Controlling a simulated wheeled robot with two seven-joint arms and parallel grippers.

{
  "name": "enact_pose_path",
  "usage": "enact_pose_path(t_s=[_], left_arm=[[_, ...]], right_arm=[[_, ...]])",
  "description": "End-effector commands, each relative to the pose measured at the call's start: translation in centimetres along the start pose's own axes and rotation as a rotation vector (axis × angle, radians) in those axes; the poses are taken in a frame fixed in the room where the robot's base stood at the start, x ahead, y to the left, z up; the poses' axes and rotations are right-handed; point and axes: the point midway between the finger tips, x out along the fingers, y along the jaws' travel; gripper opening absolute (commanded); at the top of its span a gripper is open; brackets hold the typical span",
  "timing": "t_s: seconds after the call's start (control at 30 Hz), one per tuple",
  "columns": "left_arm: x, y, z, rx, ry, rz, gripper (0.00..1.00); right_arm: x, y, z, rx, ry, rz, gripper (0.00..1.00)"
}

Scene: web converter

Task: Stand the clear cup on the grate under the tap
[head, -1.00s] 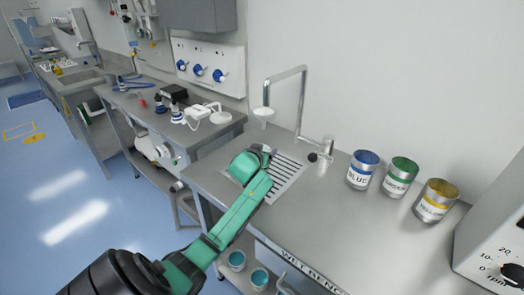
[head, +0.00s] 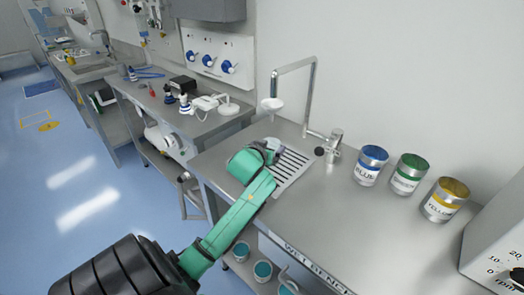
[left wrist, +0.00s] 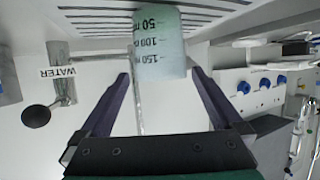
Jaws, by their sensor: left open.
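The clear cup (left wrist: 160,45), with 50, 100 and 150 ml marks, shows in the left wrist view, which is upside down. The cup is upright, its base at the slotted grate (left wrist: 95,18). In the head view a pale bit of it (head: 273,143) shows past my left gripper (head: 268,153), at the grate's (head: 291,168) far left end, below the tap's spout (head: 271,104). My left gripper is open, its fingers (left wrist: 160,75) on either side of the cup with gaps visible. Exact base contact is hard to tell. My right gripper is not in view.
The tap's post (head: 334,143) rises behind the grate. Blue (head: 370,165), green (head: 408,174) and yellow (head: 445,200) cans stand to the right on the steel bench (head: 330,215). A dial box (head: 500,245) is at far right. The bench front is clear.

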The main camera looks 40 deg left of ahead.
Motion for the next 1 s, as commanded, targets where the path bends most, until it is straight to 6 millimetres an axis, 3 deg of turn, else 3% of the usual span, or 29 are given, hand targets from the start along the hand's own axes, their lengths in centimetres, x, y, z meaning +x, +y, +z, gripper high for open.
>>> enact_pose_path(t_s=[0.2, 0.33, 1.0], left_arm=[[-4.0, 0.0, 0.1, -0.002, 0.0, 0.001, 1.0], [-5.6, 0.0, 0.1, -0.001, 0.0, 0.0, 1.0], [-6.0, 0.0, 0.0, -0.001, 0.001, 0.0, 1.0]], right_arm=[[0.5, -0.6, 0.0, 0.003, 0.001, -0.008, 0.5], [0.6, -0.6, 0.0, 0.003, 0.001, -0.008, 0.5], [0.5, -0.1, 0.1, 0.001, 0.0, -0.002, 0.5]])
